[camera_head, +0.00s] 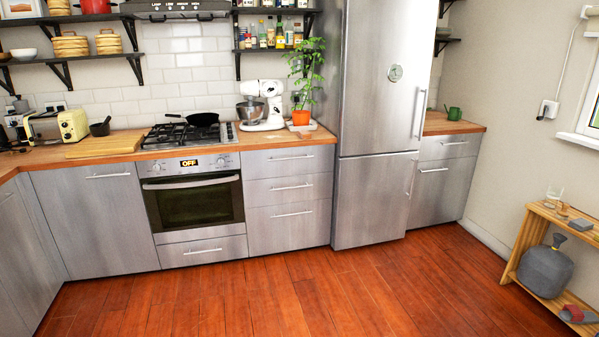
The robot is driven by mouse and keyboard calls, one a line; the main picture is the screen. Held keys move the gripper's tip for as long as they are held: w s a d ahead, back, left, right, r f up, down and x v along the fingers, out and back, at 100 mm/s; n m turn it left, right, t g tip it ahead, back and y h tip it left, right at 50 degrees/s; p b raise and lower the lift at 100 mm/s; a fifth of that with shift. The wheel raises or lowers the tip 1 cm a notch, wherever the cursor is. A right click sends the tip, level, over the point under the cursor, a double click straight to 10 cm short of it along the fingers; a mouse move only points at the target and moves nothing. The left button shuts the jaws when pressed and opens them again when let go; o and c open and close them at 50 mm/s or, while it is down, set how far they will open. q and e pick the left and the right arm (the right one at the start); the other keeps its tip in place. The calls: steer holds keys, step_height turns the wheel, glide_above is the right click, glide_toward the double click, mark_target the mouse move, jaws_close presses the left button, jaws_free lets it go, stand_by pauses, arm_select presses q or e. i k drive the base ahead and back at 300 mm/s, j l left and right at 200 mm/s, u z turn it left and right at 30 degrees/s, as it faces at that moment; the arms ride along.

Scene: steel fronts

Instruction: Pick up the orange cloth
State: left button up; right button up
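I cannot make out an orange cloth for certain in the head view. The clearly orange thing is a plant pot (301,117) on the wooden counter (320,135), left of the fridge. A faint paler patch shows on the counter in front of the white stand mixer (262,108), too small to tell what it is. Neither of my grippers is in view.
A steel fridge (372,190) stands between the counters. An oven (193,200) sits under a hob with a black pan (193,118). A yellow toaster (73,124) is at the left. A wooden shelf unit (527,245) stands at the right. The wooden floor (300,295) is clear.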

mark_target(304, 134)
steer(key=i, duration=1.75)
